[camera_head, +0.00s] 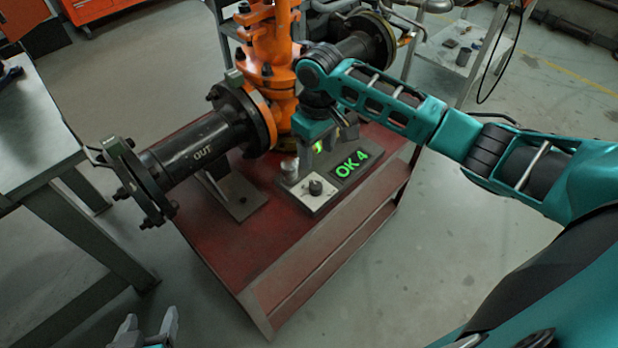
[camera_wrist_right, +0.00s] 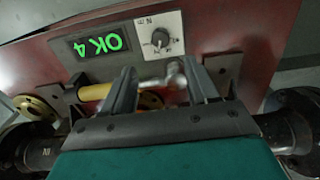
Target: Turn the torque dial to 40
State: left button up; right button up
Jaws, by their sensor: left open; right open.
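The torque dial is a small dark knob (camera_head: 315,187) on a pale plate at the front of the red bench. In the right wrist view the dial (camera_wrist_right: 160,38) lies beyond the fingertips; its scale is too small to read. A dark display (camera_head: 351,163) beside it glows green with "OK 4"; it also shows in the wrist view (camera_wrist_right: 98,44). My right gripper (camera_head: 318,157) is open, just behind the dial and apart from it. It also shows in the wrist view (camera_wrist_right: 158,76). My left gripper (camera_head: 144,328) is open and empty at the bottom left, far from the dial.
A tool with a yellow handle (camera_wrist_right: 95,92) and silver head (camera_wrist_right: 176,74) lies behind the panel, near my right fingers. A grey table (camera_head: 35,130) is at far left.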

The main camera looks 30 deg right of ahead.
aim_at(316, 185)
notch_tip(316, 185, down, 11)
jog(key=shift+f+b, duration=0.15)
jog(key=shift+b, duration=0.9)
jog(key=c, duration=1)
jog(key=shift+n+p, duration=0.6)
jog(key=shift+p, duration=0.05)
jog(key=shift+c, duration=0.2)
jog(key=shift+r+n+p, duration=0.2)
jog(key=shift+n+p, duration=0.65)
jog(key=shift+n, duration=0.25)
jog(key=shift+f+n+p, duration=0.1)
jog(key=shift+n+p, duration=0.45)
jog(key=shift+n, duration=0.65)
jog(key=shift+n+p, duration=0.35)
jog(key=shift+n, duration=1.15)
jog(key=shift+f, duration=0.1)
